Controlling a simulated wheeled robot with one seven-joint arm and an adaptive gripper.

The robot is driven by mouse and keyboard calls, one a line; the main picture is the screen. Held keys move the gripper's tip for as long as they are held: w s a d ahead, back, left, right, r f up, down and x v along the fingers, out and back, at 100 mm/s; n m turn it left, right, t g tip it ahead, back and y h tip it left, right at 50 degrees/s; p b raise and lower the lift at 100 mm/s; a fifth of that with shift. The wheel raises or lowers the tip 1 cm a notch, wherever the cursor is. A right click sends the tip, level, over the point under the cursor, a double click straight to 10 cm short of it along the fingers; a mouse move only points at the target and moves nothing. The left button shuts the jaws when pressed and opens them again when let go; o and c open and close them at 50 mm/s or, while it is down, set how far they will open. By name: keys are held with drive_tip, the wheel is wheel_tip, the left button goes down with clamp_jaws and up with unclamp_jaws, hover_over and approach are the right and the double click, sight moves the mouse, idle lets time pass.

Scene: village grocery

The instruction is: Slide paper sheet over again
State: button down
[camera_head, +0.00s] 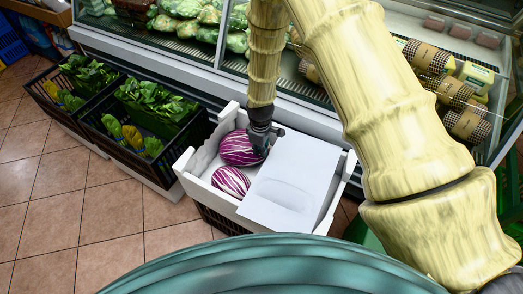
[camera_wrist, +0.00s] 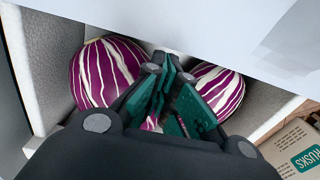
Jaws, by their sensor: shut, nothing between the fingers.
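A white paper sheet (camera_head: 288,190) lies over the right part of a white crate (camera_head: 195,184). In the wrist view the paper sheet (camera_wrist: 200,35) spans the top of the picture. Two purple-and-white striped radicchio heads show on the left side of the crate, a rear one (camera_head: 240,148) and a front one (camera_head: 231,181). My gripper (camera_head: 264,150) points down into the crate beside the sheet's left edge, close to the rear head. In the wrist view my gripper (camera_wrist: 168,85) has its fingers together and empty, between two heads (camera_wrist: 108,72). What lies under the sheet is hidden.
Black crates with leafy greens (camera_head: 152,108) stand to the left on the tiled floor (camera_head: 110,215). A glass-fronted chilled display (camera_head: 180,50) runs behind. A package marked RUSKS (camera_wrist: 298,150) shows at the wrist view's lower right. Open floor lies at front left.

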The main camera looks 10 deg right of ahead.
wheel_tip(320, 180, up, 10)
drive_tip(key=w+a, duration=0.2)
drive_tip(key=a, duration=0.1)
idle(0.5)
drive_tip(key=shift+w, duration=0.1)
